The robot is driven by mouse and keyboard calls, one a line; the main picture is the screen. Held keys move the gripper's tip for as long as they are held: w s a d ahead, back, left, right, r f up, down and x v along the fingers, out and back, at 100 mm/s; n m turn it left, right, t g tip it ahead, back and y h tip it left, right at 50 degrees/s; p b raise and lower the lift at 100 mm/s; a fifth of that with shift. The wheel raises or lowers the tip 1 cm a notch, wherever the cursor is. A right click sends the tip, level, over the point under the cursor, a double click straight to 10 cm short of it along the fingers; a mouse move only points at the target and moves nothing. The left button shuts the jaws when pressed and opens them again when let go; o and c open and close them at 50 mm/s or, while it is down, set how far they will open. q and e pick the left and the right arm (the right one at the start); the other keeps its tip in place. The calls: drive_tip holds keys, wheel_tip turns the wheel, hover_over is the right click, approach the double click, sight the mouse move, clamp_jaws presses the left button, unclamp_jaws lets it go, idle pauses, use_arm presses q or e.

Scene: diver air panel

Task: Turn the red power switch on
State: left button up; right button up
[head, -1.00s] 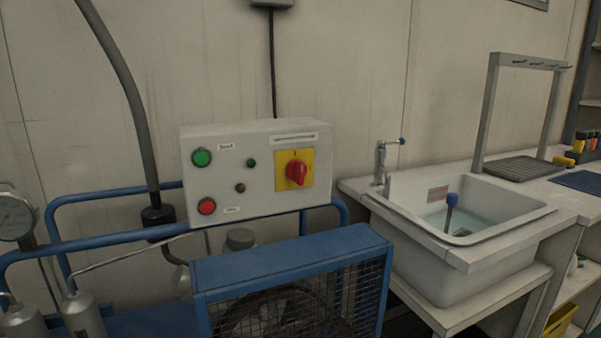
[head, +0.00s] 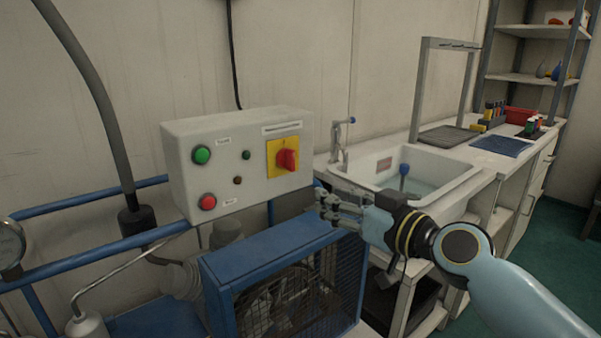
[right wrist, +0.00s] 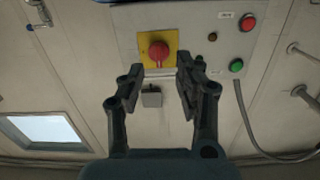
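The red power switch (head: 287,160) is a rotary knob on a yellow plate (head: 273,171) at the right side of the grey control box (head: 225,201). In the right wrist view the red knob (right wrist: 159,51) shows ahead of the fingers, near the top middle. My right gripper (head: 322,205) is to the right of and below the knob in the head view, apart from it. Its two fingers (right wrist: 158,76) are spread with nothing between them. My left gripper is not in view.
The box also carries a green button (head: 202,154), a red button (head: 208,202) and small lamps. A blue caged compressor frame (head: 275,250) stands below it. A sink (head: 440,170) with a tap (head: 338,140) is to the right. Blue rails run at left.

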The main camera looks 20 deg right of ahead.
approach(294, 156)
drive_tip(key=shift+t, duration=0.4)
drive_tip(key=x, duration=0.2)
drive_tip(key=p+x, duration=0.1)
drive_tip(key=x, duration=0.5)
drive_tip(key=shift+a+f, duration=0.1)
drive_tip(key=shift+f, duration=0.25)
drive_tip(key=shift+w+a, duration=0.15)
drive_tip(key=shift+w, duration=0.25)
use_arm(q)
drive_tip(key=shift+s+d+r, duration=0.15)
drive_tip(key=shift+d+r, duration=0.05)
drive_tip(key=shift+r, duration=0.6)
use_arm(e)
drive_tip(key=shift+c, duration=0.2)
clamp_jaws()
